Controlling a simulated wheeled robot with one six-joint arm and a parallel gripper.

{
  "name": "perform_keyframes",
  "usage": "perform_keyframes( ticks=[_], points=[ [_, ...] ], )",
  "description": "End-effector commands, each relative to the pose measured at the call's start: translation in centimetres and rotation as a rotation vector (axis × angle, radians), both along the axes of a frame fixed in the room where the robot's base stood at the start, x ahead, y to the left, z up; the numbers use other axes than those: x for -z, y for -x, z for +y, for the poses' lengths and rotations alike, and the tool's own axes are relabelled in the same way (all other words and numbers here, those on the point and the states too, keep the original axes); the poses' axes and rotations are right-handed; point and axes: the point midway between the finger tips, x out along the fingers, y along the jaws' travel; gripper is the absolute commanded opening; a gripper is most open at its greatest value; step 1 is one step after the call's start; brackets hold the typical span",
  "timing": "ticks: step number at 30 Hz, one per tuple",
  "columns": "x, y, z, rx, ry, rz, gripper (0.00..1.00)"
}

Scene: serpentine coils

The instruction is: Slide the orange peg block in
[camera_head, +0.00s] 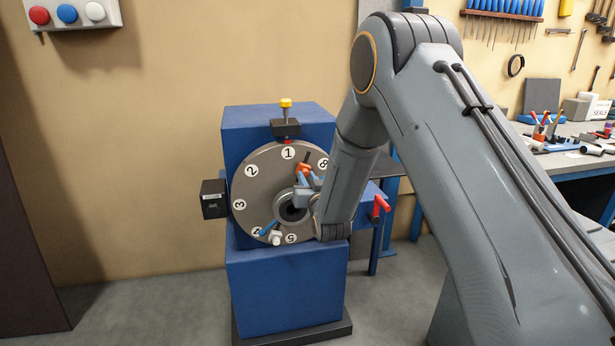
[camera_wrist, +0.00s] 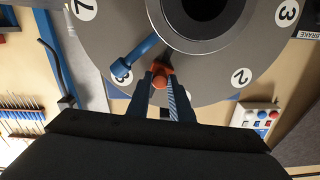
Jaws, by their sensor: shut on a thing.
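The orange peg block (camera_head: 303,169) is at the upper right part of the grey numbered disc's face, near the 8. In the wrist view the orange peg block (camera_wrist: 159,69) sits between the fingertips of my gripper (camera_wrist: 160,80), just outside the dark central hub. My gripper (camera_head: 305,181) is shut on it. Part of the block is hidden by the fingers, and I cannot tell how deep it sits in the disc (camera_head: 256,166). A blue lever (camera_wrist: 135,57) lies close beside the block in the wrist view.
The disc is mounted on a blue machine body (camera_head: 285,290). A yellow-topped part (camera_head: 286,116) stands above the 1. A black box (camera_head: 213,199) is at the left, and a red handle (camera_head: 380,206) at the right. A white knob (camera_head: 276,239) is near the 5.

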Motion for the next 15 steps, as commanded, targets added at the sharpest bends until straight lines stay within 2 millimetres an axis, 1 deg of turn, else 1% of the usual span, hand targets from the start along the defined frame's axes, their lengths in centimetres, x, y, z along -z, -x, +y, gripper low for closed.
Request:
perform_keyframes(
  ticks=[1,5,15],
  points=[
    [1.3,0.1,0.6,-0.005,0.001,0.001,0.0],
    [2.6,0.3,1.1,-0.005,0.001,0.001,0.0],
    [2.9,0.5,1.4,-0.007,0.003,0.006,0.0]
  ],
)
